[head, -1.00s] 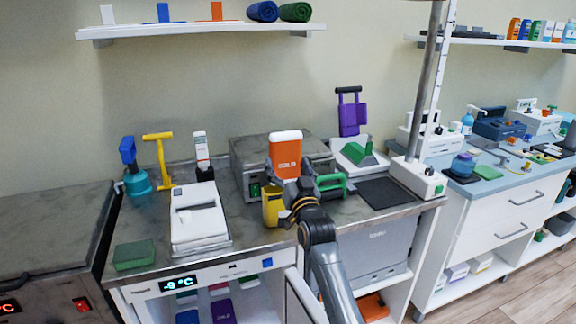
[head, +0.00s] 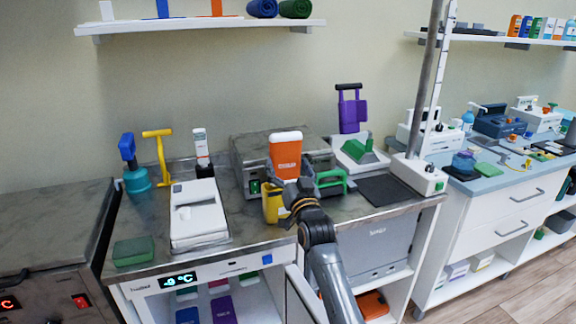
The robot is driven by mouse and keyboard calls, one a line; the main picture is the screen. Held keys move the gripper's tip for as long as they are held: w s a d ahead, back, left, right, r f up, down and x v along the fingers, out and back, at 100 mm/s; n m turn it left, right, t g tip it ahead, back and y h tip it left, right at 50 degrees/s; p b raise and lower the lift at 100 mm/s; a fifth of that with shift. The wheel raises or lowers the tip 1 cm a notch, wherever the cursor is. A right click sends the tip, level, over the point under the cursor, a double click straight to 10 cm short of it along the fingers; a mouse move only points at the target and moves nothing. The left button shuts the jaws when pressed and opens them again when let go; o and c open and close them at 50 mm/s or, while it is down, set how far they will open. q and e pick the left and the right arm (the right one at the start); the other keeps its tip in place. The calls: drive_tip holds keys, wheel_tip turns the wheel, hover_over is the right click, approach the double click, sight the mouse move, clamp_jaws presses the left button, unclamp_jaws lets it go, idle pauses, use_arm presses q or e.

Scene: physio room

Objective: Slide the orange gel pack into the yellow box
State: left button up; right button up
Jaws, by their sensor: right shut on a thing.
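The orange gel pack (head: 286,157) with a white top stands upright above the counter in the head view. My right gripper (head: 287,187) is shut on its lower part. The yellow box (head: 271,205) stands on the counter just below the pack, partly hidden by my gripper. The pack's lower end is hidden by the gripper, so I cannot tell whether it is inside the box mouth. My left gripper is not in view.
A grey metal unit (head: 247,158) stands close behind the box. A green handled thing (head: 331,181) is right of my gripper. A white device (head: 198,214) lies to the left. Bare counter (head: 250,233) shows in front of the box.

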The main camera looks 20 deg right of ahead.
sight(286, 140)
drive_tip(key=shift+f+b, duration=0.6)
drive_tip(key=shift+f, duration=0.5)
idle(0.3)
drive_tip(key=o, duration=1.2)
drive_tip(key=shift+f, duration=0.1)
drive_tip(key=shift+r+p, duration=4.1)
drive_tip(key=shift+r, duration=0.5)
drive_tip(key=shift+a+f, duration=0.1)
